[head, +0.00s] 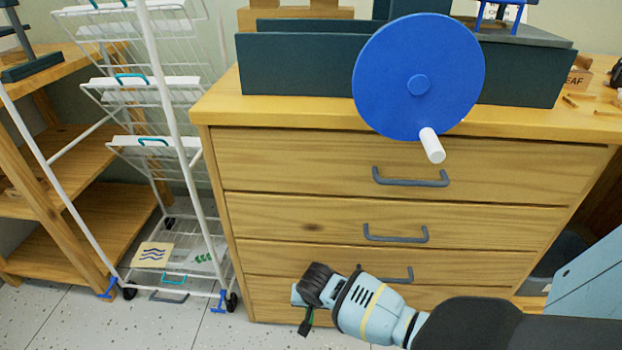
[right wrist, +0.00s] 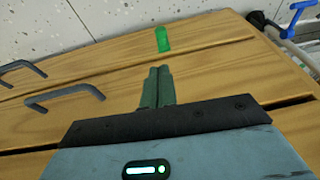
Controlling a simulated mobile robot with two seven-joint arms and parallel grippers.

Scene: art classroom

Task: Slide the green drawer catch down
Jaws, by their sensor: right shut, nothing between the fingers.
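The green catch (right wrist: 163,39) is a small bright green piece on the wooden drawer fronts, seen in the right wrist view near the lowest edge by the floor. I cannot make it out in the head view, where my right gripper and wrist cover that area. My right gripper (right wrist: 159,72) has its two dark green fingers together with nothing between them. The fingertips point toward the catch, with a small gap in the picture; I cannot tell their distance from the wood. In the head view my right gripper (head: 305,328) is low at the chest's left front. My left gripper is not in view.
The wooden chest (head: 300,165) has grey bar handles, including the top one (head: 410,180). A blue wheel with a white knob (head: 432,145) overhangs its top edge. A white wire rack (head: 185,130) on casters stands close to the left. Speckled floor shows below.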

